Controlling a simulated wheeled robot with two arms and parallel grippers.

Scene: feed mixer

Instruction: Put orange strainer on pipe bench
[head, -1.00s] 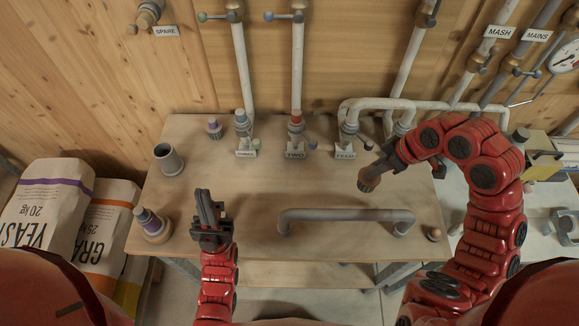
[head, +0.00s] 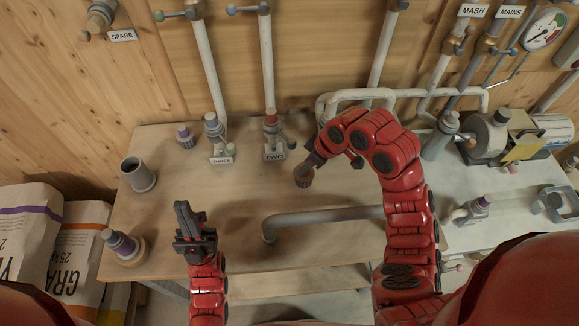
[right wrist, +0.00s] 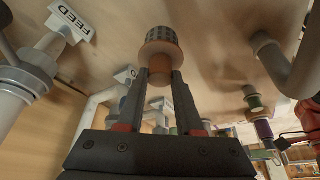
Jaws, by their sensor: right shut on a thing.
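My right gripper (head: 311,161) is shut on the orange strainer (head: 303,177), a small cap with a dull orange body and grey mesh end. In the right wrist view the strainer (right wrist: 160,55) sits between the fingertips (right wrist: 160,80), mesh end pointing away from the gripper. It is over the wooden pipe bench (head: 235,190), in front of and right of the TWO label; the gap to the bench top is hard to judge. My left gripper (head: 190,222) is over the bench's front left with no object visible in it; its fingers are seen side-on.
A bent grey pipe (head: 325,216) lies along the bench front. Valved pipes rise at the back, by the TWO label (head: 275,155). A pump (head: 490,134) stands on the right.

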